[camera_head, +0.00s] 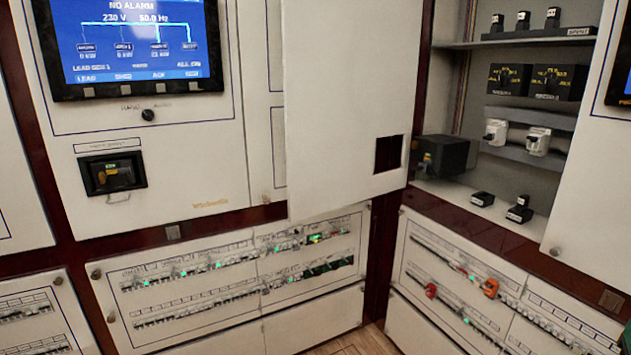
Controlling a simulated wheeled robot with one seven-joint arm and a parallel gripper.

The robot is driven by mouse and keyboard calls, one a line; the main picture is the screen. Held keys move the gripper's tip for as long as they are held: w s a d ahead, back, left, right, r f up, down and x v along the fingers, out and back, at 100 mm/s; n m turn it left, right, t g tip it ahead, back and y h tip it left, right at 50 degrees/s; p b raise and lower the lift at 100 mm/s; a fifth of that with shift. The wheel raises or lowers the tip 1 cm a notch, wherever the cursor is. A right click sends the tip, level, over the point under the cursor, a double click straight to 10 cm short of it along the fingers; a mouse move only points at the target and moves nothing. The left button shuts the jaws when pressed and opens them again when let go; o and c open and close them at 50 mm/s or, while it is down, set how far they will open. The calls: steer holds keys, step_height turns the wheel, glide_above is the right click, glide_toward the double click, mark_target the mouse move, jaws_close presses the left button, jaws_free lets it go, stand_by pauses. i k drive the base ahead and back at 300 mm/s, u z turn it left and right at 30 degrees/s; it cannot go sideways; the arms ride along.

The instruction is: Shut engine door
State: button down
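A white cabinet door (340,110) stands swung open in the middle of the head view. It has a dark square cutout (388,154) near its lower right corner. No label on it can be read, so I cannot confirm that it is the engine door. To its right, the open compartment (470,75) shows shelves with several black and white devices. A black box-shaped device (440,155) sticks out at the compartment's lower left, beside the door. The door's upper part runs out of the picture. My gripper is not in view.
Left is a fixed panel with a blue lit screen (135,40) and a black switch unit (113,173). Breaker rows (235,260) run below, and another breaker panel (480,285) stands at lower right. A little wooden floor (345,343) shows at the bottom.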

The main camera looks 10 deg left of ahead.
mark_target(350, 67)
steer(key=u, duration=0.1)
steer(key=k, duration=0.2)
steer(key=u, duration=0.95)
steer(key=i, duration=1)
